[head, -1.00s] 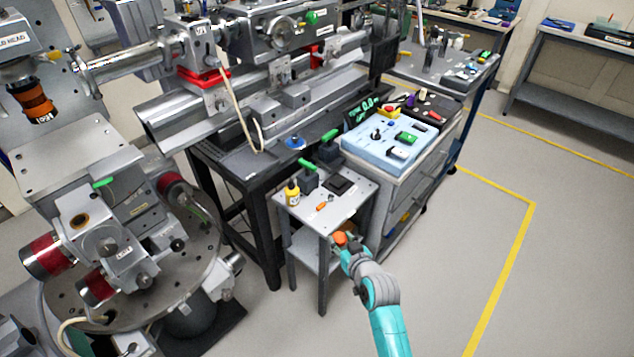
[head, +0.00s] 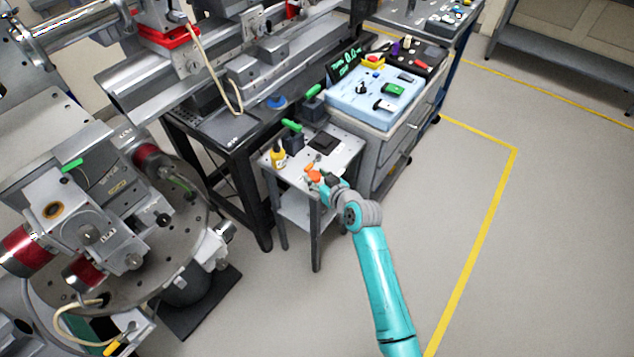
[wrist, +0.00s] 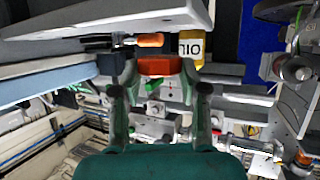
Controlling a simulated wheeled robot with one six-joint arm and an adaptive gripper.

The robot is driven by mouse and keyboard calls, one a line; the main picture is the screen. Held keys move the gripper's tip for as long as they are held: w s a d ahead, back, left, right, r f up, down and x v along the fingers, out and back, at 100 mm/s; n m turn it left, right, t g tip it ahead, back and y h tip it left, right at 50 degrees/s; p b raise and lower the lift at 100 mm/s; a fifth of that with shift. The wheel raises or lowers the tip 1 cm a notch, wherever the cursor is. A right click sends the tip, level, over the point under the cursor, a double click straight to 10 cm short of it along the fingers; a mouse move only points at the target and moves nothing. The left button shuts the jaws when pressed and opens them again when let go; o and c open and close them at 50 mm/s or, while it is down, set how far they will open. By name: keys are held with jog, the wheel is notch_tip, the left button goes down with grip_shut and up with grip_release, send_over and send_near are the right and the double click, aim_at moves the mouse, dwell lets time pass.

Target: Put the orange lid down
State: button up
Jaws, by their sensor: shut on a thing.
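The orange lid (head: 313,176) is in my gripper (head: 319,182), at the front edge of a small grey side table (head: 349,154). In the wrist view the lid (wrist: 160,66) sits between the two fingertips of my gripper (wrist: 160,74), which are shut on it. The lid appears raised near the table top's edge; I cannot tell whether it touches the table. The wrist view is turned over, with the table top (wrist: 105,20) along its upper edge.
On the side table stand a yellow oil bottle (head: 278,156), a small orange-handled item (head: 309,167), a black square pad (head: 322,144) and a dark block with a green lever (head: 293,141). A drawer cabinet (head: 385,150) adjoins on the right. Open floor lies in front.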

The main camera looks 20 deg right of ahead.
aim_at(317, 182)
jog(key=shift+f, duration=1.5)
jog(key=shift+f, duration=0.15)
jog(key=o, duration=0.9)
jog(key=shift+s+r, duration=0.1)
jog(key=shift+r, duration=0.1)
jog(key=v, duration=1.2)
